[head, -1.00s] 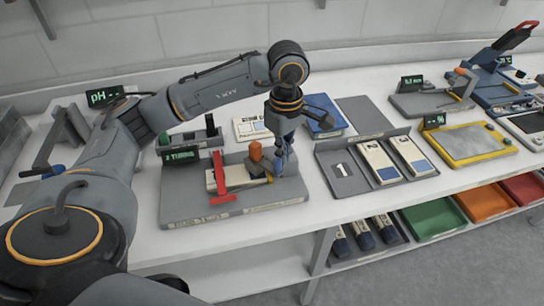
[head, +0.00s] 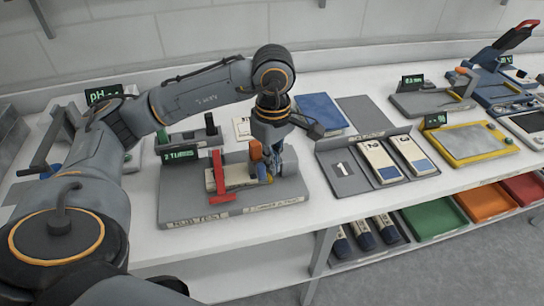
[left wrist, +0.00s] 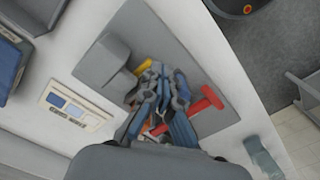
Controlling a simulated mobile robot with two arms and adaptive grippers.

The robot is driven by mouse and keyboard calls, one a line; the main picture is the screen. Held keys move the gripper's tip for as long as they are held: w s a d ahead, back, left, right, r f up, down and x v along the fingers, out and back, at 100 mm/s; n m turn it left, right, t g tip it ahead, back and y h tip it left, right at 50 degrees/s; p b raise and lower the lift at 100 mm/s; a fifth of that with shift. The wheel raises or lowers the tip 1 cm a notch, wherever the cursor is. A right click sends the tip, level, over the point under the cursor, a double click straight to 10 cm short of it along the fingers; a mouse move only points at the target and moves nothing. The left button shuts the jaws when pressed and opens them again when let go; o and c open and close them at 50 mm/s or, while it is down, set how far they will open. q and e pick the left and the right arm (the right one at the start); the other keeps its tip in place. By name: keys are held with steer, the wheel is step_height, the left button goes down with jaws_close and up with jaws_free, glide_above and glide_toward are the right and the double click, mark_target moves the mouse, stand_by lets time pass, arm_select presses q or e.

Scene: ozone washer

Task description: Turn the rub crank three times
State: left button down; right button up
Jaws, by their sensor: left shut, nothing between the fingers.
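The rub device is a grey board (head: 185,207) with a red T-shaped bar (head: 219,172), a pale block beside it and an orange upright knob (head: 254,150). A small sign on its left edge shows green text that seems to read "2 TURNS" (head: 178,154). My left gripper (head: 266,172) points down just right of the orange knob, its fingers shut and empty. Whether it touches the knob I cannot tell. In the left wrist view the fingers (left wrist: 160,95) hide much of the crank; the red bar (left wrist: 206,104) shows beside them. My right gripper is not in view.
A grey tray with pale cards (head: 377,160) lies right of the board, with a blue pad (head: 320,112) behind. Coloured bins (head: 435,218) sit on the shelf below. A narrow strip of white table is clear in front.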

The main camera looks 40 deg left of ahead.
mark_target(259, 166)
arm_select(q)
steer(key=shift+s, duration=0.4)
steer(key=shift+a, duration=0.1)
steer(key=shift+s+a+f+b, duration=0.1)
steer(key=shift+s+a+b, duration=0.4)
steer(key=shift+s, duration=0.2)
steer(key=shift+s+a, duration=0.15)
steer(key=shift+s, duration=0.2)
steer(key=shift+s+a+b, duration=0.45)
steer(key=shift+a+b, duration=0.05)
steer(key=shift+a, duration=0.2)
steer(key=shift+s+a, duration=0.25)
steer(key=shift+a, duration=0.05)
